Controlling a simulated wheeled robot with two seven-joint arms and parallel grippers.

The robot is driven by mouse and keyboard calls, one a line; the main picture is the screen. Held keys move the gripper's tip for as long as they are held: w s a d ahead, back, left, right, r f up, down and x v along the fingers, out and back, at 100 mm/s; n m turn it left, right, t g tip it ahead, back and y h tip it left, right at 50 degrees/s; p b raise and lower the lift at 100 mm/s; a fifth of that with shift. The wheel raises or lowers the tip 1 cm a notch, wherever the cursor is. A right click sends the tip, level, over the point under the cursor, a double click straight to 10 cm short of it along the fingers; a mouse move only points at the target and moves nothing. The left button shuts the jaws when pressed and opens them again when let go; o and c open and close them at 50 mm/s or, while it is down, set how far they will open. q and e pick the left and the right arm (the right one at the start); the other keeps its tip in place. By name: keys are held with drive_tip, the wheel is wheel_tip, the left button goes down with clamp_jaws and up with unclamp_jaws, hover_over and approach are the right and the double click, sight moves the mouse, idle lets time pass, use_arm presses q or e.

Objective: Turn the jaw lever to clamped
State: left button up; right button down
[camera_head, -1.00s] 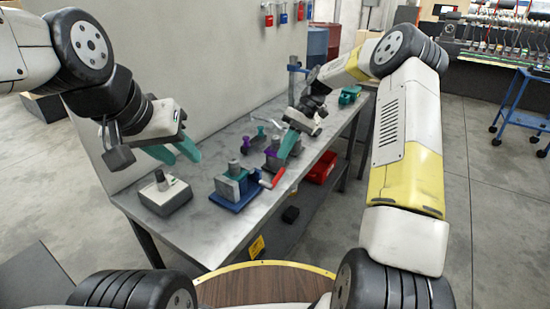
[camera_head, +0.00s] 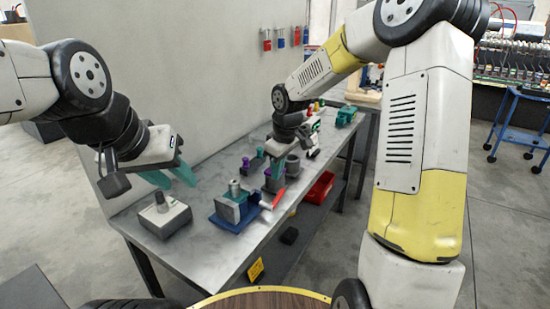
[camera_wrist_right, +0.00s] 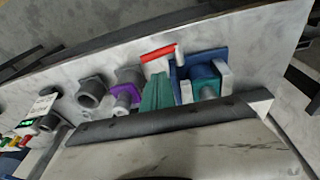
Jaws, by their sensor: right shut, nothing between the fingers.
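The jaw lever has a red handle (camera_head: 272,199) at the right side of a vise on a blue base (camera_head: 228,222) with a grey block (camera_head: 230,208). The handle (camera_wrist_right: 158,53) also shows in the right wrist view, beside the blue base (camera_wrist_right: 220,57) and teal jaw (camera_wrist_right: 203,77). My right gripper (camera_head: 277,175) is shut and empty, pointing down just behind the handle. Its teal fingers (camera_wrist_right: 157,92) appear just below the handle in the wrist view; contact cannot be told. My left gripper (camera_head: 178,180) is open and empty above the near left of the table.
A grey box with a post (camera_head: 165,217) stands at the table's near left. Purple-topped parts (camera_head: 246,166) and a grey cylinder (camera_head: 292,165) stand close to my right gripper. A red bin (camera_head: 319,187) sits below the table (camera_head: 210,250). A wall runs along the back.

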sight(280, 193)
drive_tip(key=x, duration=0.4)
drive_tip(key=d+x, duration=0.1)
drive_tip(key=x, duration=0.1)
drive_tip(key=shift+s, duration=0.15)
drive_tip(key=shift+d+f, duration=0.2)
drive_tip(key=shift+f, duration=0.45)
drive_tip(key=shift+f, duration=0.15)
drive_tip(key=shift+w+d+f, duration=0.3)
drive_tip(key=shift+w+f, duration=0.05)
drive_tip(key=shift+f, duration=0.35)
drive_tip(key=shift+r, duration=0.1)
